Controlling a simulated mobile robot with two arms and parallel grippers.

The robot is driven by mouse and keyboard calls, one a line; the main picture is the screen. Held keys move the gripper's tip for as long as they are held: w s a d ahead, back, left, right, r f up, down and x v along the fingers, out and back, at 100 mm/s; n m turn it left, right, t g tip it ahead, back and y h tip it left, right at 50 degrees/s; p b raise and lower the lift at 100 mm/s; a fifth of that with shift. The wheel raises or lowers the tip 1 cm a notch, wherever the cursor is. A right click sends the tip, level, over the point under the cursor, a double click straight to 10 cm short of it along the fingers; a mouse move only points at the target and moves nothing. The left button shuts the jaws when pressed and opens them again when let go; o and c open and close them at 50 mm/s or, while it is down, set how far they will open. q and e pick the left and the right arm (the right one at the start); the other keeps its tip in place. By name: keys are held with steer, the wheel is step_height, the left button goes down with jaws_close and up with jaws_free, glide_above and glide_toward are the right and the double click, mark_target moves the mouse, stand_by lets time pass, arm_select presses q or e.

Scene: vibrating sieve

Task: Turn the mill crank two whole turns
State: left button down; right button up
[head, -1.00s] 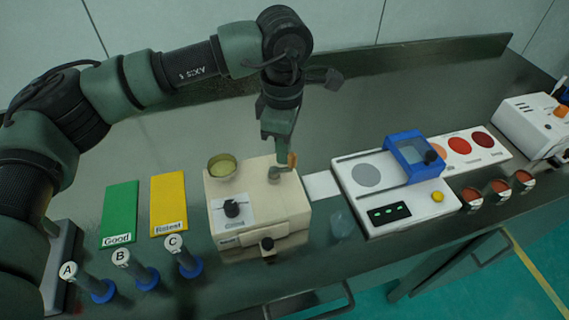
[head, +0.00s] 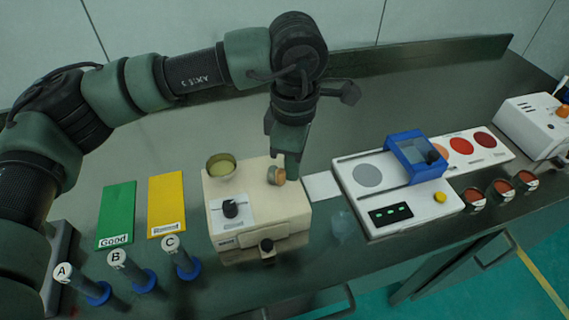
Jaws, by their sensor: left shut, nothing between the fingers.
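The mill is a beige box (head: 285,218) near the middle of the bench, with a metal bowl (head: 220,166) of yellowish material on its top left and a black dial (head: 230,208) on its front left. The crank's wooden knob (head: 276,176) stands at the top right of the mill; its arm is hardly visible. My left gripper (head: 291,173) points down just right of the knob, close beside it. Its fingers are shut with nothing between them. Whether a finger touches the knob I cannot tell. My right gripper is not in view.
A white machine with a blue frame (head: 416,135) stands to the right. A green mat (head: 117,215), a yellow mat (head: 167,205) and tubes A, B and C (head: 129,267) are left. The back of the bench is clear.

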arm_select(q)
steer(key=shift+a, duration=0.1)
steer(key=shift+s+a+f+b, duration=0.1)
steer(key=shift+s+a+b, duration=0.25)
steer(key=shift+a, duration=0.2)
steer(key=shift+s+a+b, duration=0.3)
steer(key=shift+s+a, duration=0.15)
steer(key=shift+a, duration=0.2)
steer(key=shift+s+a+b, duration=0.3)
steer(key=shift+s+a, duration=0.15)
steer(key=shift+a, duration=0.2)
